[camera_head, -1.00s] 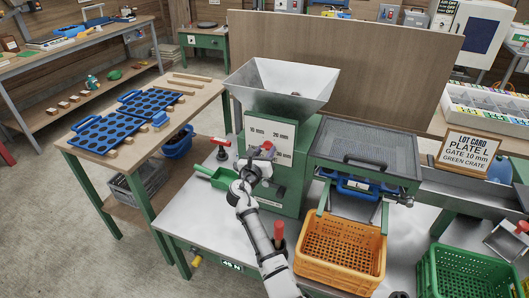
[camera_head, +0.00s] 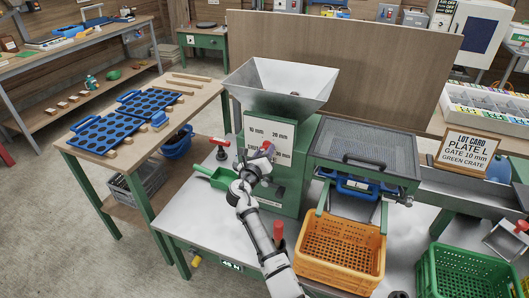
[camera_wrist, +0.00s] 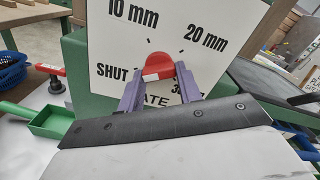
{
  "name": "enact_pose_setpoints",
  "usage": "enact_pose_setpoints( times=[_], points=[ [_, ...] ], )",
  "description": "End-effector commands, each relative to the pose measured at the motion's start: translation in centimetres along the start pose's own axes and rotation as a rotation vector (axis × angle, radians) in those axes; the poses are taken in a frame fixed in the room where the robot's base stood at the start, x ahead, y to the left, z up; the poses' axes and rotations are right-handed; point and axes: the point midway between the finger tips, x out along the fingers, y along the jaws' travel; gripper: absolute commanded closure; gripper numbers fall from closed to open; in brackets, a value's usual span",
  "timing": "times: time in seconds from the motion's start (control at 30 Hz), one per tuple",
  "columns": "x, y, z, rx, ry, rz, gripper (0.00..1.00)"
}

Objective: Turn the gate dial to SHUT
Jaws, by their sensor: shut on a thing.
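The gate dial is a red knob (camera_wrist: 157,67) on a white panel (camera_wrist: 215,20) marked 10 mm, 20 mm, a partly hidden 30 mm, and SHUT at the left. The panel (camera_head: 284,136) is on the front of the green machine under a metal hopper (camera_head: 280,84). My gripper (camera_wrist: 160,82) has its two purple fingers on either side of the knob, closed on it. A pale mark shows on the knob's lower left, but I cannot tell exactly where the dial points. In the head view my gripper (camera_head: 265,156) hides most of the knob.
A green scoop-like tray (camera_head: 216,177) and a red-handled part (camera_head: 220,142) are left of the machine. An orange crate (camera_head: 343,276) and a green crate (camera_head: 440,285) stand at the right. A lot card (camera_head: 469,148) reads PLATE L, GATE 10 mm, GREEN CRATE.

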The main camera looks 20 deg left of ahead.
Motion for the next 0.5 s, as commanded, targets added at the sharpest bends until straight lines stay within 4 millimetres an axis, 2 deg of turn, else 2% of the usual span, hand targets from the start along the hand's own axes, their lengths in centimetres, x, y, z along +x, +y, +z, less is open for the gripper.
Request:
enact_pose_setpoints(
  times=[0.1,0.13,0.27,0.5],
  points=[
    [-0.01,0.03,-0.04,-0.003,0.0,0.0,0.88],
    [-0.01,0.03,-0.05,-0.003,0.0,0.0,0.63],
    [-0.01,0.02,-0.04,-0.002,0.0,0.0,0.46],
    [0.0,0.01,-0.03,-0.001,0.0,0.0,0.44]
  ],
)
